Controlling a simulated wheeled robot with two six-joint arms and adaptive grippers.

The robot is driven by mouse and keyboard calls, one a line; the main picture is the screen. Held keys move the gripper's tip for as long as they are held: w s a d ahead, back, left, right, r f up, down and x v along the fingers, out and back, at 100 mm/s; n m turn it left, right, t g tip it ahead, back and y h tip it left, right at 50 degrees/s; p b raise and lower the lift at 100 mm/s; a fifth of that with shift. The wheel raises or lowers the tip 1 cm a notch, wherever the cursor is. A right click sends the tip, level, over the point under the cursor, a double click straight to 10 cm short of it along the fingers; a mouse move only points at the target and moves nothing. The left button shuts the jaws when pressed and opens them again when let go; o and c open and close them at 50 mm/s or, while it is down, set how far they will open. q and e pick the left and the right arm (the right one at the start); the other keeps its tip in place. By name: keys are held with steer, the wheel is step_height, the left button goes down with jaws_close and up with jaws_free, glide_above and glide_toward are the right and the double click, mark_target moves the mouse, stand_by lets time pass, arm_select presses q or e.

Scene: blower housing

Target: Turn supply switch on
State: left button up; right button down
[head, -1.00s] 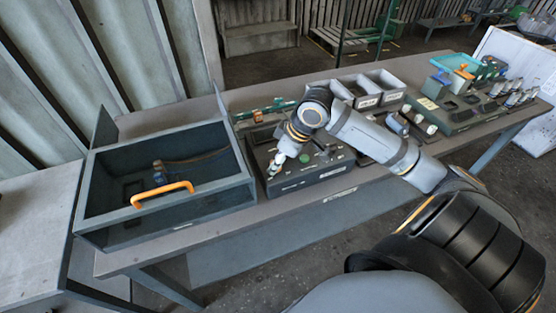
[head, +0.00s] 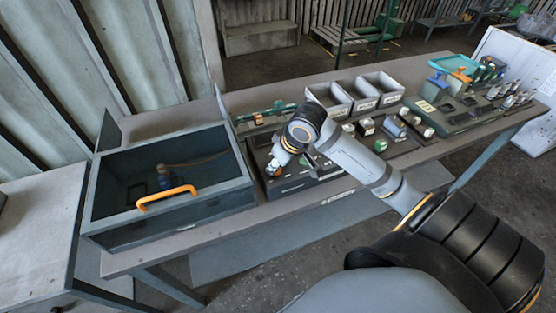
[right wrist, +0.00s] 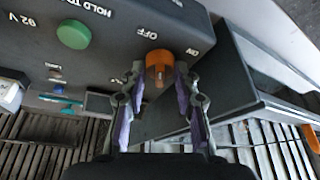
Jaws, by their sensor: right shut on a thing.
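The supply switch is an orange knob (right wrist: 159,64) on a dark control box (head: 298,186), which stands on the bench. In the right wrist view the labels OFF and ON are printed beside the knob. My right gripper (right wrist: 160,82) has its fingers on either side of the knob and is shut on it. Which label the knob points to cannot be told. In the head view my right gripper (head: 273,170) is at the box's left end, and my arm hides part of the box. My left gripper is not in view.
A green button (right wrist: 73,34) is on the same box. An open dark case with an orange handle (head: 166,197) stands close to the left of the box. Grey bins (head: 356,98) stand behind, and several small parts lie to the right. The bench front is clear.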

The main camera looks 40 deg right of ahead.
steer(key=m+p, duration=0.1)
steer(key=m+h+p, duration=0.1)
steer(key=shift+a+r+m, duration=0.2)
steer(key=shift+m, duration=0.2)
steer(key=m+h+p, duration=0.1)
steer(key=m+p, duration=0.3)
steer(key=m+g+h+p, duration=0.1)
steer(key=m+h+p, duration=0.1)
steer(key=m+p, duration=0.2)
steer(key=shift+a+p, duration=0.15)
steer(key=shift+p, duration=0.6)
steer(key=shift+m+g+p, duration=0.3)
steer(key=shift+m+p, duration=0.6)
steer(key=shift+p, duration=0.05)
steer(key=shift+w+f+m+g+h+p, duration=0.1)
steer(key=shift+f+m+g+h+p, duration=0.1)
steer(key=shift+m+g+h+p, duration=0.25)
steer(key=shift+m, duration=0.25)
steer(key=c, duration=1)
jaws_free()
steer(key=shift+r+t, duration=0.1)
steer(key=shift+t, duration=0.15)
